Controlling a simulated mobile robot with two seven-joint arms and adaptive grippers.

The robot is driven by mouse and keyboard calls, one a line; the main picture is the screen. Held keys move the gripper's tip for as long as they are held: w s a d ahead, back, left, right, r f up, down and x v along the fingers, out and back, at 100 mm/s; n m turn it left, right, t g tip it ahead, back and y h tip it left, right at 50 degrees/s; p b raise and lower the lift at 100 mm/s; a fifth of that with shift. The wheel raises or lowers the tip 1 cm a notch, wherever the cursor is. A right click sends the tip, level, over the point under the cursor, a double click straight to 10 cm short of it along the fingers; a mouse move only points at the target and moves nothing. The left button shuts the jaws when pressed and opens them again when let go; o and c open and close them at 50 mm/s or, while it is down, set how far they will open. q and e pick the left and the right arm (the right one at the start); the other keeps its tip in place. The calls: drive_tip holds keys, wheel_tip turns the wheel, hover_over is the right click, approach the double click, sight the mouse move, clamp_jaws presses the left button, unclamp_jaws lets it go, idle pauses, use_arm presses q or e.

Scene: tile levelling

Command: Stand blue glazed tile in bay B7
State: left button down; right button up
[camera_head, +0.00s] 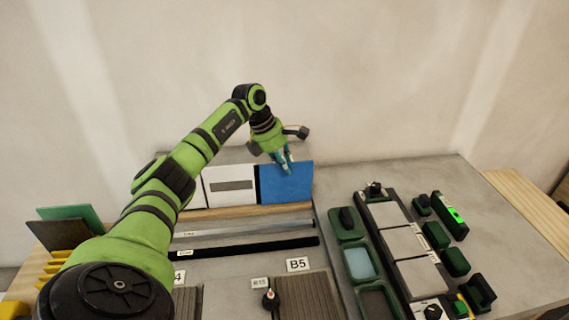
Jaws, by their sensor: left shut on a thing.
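The blue glazed tile (286,186) stands upright at the back of the bench, at the right end of a row beside white tiles (229,186). My left gripper (286,163) is above it with its fingers shut on the tile's top edge. I cannot tell whether the tile's lower edge rests on the wooden ledge or is just clear of it. No label reading B7 shows; a label reading B5 (298,265) is at the front. My right gripper is not in view.
My left arm hides much of the left side. A dark green tile (72,214) and yellow slotted rack (52,270) are at the left. Two long bars (255,243) lie before the tiles. Ribbed panels (308,297) are in front. Green trays (358,262) and tools fill the right.

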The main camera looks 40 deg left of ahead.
use_arm(q)
drive_tip(key=shift+w+a, duration=0.25)
drive_tip(key=shift+a, duration=0.05)
idle(1.0)
drive_tip(key=shift+f, duration=0.15)
idle(1.3)
drive_tip(key=c, duration=1.2)
unclamp_jaws()
drive_tip(key=shift+f, duration=0.1)
drive_tip(key=shift+f, duration=0.1)
drive_tip(key=shift+r+p, duration=2.35)
drive_tip(key=shift+r, duration=0.75)
